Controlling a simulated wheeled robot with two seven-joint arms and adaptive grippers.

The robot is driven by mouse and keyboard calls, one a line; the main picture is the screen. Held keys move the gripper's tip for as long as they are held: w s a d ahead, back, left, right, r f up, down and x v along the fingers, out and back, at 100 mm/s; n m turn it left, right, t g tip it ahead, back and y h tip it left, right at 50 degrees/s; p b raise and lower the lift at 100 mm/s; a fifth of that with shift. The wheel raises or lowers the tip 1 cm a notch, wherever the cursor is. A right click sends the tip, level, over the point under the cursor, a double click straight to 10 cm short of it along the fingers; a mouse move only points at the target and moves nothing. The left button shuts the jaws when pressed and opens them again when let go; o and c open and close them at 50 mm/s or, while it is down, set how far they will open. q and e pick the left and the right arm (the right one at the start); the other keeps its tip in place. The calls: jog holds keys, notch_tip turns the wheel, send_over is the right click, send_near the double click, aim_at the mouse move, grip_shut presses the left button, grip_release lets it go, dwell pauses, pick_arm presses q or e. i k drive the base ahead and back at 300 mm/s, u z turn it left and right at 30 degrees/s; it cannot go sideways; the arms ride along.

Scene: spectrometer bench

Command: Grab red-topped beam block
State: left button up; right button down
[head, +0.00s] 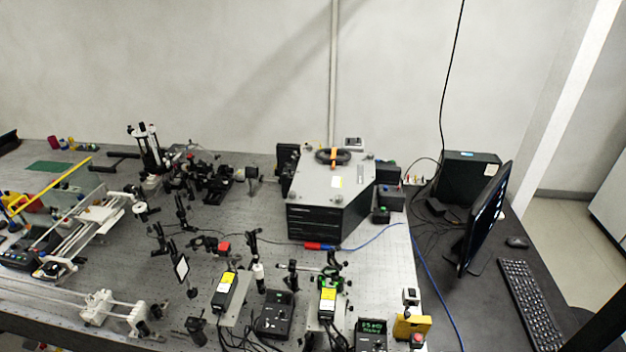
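A small block with a bright red face or top (224,246) sits on the bench (225,215), left of centre, behind a black and yellow laser-like box (225,291). It looks like the red-topped beam block, but it is too small to be sure. A smaller red round top (418,338) shows at the front edge beside a yellow box (411,325). Neither of my grippers is in view.
Posts and optic mounts (181,268) crowd the bench around the red block. A large grey and black spectrometer housing (330,200) stands behind and right. A monitor (484,222) and keyboard (530,305) occupy the right side. Cables (425,265) cross the right part.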

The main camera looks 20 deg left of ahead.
aim_at(224, 249)
jog(key=u, duration=1.45)
